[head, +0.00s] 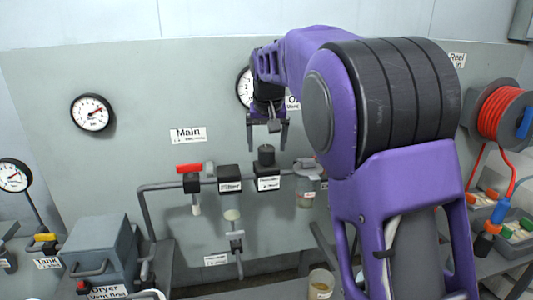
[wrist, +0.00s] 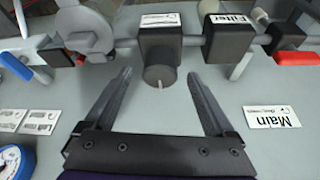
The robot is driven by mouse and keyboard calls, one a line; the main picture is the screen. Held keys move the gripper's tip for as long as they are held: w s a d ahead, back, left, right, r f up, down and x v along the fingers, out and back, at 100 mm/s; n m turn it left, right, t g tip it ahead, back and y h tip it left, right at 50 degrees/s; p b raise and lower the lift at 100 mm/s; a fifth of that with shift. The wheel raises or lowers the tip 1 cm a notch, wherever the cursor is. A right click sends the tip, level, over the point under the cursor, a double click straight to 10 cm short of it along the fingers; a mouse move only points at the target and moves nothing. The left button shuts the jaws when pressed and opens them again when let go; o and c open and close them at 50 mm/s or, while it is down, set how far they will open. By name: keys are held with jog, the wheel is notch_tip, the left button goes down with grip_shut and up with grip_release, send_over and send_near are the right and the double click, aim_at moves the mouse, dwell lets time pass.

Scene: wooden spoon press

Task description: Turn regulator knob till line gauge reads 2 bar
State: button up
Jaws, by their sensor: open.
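The regulator knob (head: 266,155) is a dark upright cylinder on a black labelled block of the pipe line. In the wrist view its round end (wrist: 160,77) faces me with a pale pointer mark. My gripper (head: 267,146) points down at the knob in the head view. My open gripper (wrist: 159,74) has one finger on each side of the knob, with gaps showing. How deep the fingertips reach along it is unclear. A dial gauge (head: 243,88) behind my arm is mostly hidden; its needle cannot be read. I cannot tell whether it is the line gauge.
Another gauge (head: 91,112) hangs at left, and one (head: 14,176) stands at far left. A filter block (head: 229,178) and a red-handled valve (head: 190,169) sit left of the knob.

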aim_at(267, 148)
jog(key=shift+x, duration=1.6)
jog(key=c, duration=1.4)
jog(key=shift+o, duration=0.2)
